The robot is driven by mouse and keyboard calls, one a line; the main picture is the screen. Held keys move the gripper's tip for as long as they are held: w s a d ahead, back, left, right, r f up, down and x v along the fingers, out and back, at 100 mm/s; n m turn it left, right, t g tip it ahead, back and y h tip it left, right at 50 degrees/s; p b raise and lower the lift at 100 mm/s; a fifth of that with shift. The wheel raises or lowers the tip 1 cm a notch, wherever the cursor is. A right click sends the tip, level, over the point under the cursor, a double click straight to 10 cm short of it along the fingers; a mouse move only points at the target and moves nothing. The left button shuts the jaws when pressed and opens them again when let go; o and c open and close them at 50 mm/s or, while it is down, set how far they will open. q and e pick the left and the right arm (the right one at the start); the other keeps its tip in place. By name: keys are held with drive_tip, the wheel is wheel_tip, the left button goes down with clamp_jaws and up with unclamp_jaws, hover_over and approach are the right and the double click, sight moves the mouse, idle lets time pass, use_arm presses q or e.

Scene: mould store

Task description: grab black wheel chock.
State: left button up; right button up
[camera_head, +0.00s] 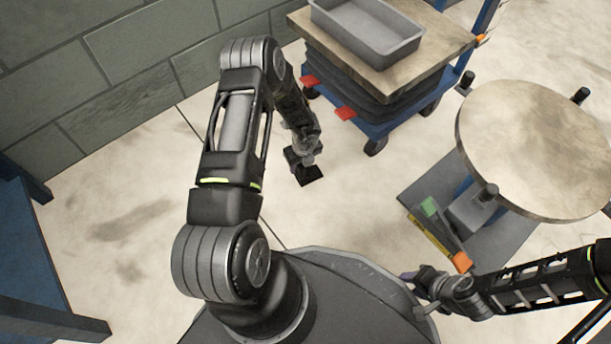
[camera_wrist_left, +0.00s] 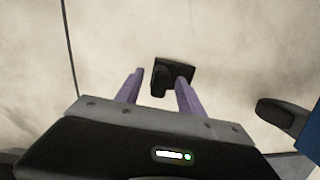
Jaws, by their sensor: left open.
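The black wheel chock (camera_head: 310,177) lies on the pale floor below my left gripper in the head view. In the left wrist view the chock (camera_wrist_left: 172,72) is a dark block with a raised part, seen at and just past the fingertips. My left gripper (camera_head: 303,160) points down over it. In the wrist view its two purple fingers (camera_wrist_left: 160,78) are apart, and the right one overlaps the chock's edge. I cannot tell how high the tips are above the floor. My right gripper (camera_head: 410,280) is at the lower right, its jaws too small to read.
A blue wheeled cart (camera_head: 374,128) with a wooden top and a grey tray (camera_head: 368,48) stands right of the left arm. A round wooden-topped table (camera_head: 535,150) is further right. A blue frame (camera_head: 40,285) is at left. Floor around the chock is clear.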

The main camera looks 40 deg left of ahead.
use_arm(q)
drive_tip(key=shift+f, duration=0.15)
idle(0.5)
clamp_jaws()
idle(1.3)
